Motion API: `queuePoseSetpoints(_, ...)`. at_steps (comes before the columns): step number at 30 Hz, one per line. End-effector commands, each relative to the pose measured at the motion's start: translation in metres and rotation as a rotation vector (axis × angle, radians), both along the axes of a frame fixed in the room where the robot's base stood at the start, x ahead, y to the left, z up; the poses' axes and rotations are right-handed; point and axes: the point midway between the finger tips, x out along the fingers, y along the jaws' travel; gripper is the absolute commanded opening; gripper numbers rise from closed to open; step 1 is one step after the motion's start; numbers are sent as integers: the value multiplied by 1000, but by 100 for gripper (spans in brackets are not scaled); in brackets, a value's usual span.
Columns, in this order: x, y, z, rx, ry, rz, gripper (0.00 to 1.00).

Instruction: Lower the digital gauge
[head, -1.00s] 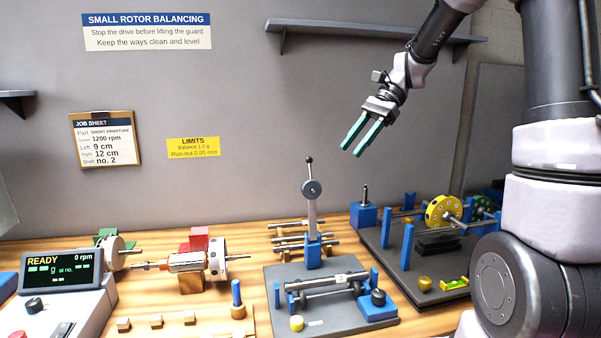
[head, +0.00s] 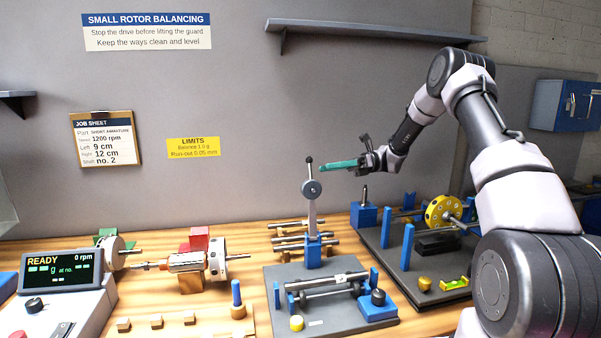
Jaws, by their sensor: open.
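The gauge (head: 312,187) has a round dark dial on a grey upright post with a black ball knob (head: 309,160) at its top. The post rises from a blue block on a dark base plate (head: 350,322). My gripper (head: 323,168) points left with its teal fingers level, just right of the post between the knob and the dial. The fingers show nearly edge-on, so the gap between them is hard to see. The gripper is open and holds nothing. I cannot tell how far in depth the fingertips are from the post.
A shaft (head: 326,282) lies across supports below the gauge. Right of it, a stand with a yellow disc (head: 443,213) and blue posts sits under my arm. Left are a rotor (head: 186,262) and a display unit (head: 62,273). A wall shelf (head: 380,32) hangs above.

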Motion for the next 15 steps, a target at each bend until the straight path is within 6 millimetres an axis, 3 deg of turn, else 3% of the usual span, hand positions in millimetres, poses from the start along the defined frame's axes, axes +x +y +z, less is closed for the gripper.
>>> queuePoseSetpoints(15,-36,80,0,-2,-2,3,42)
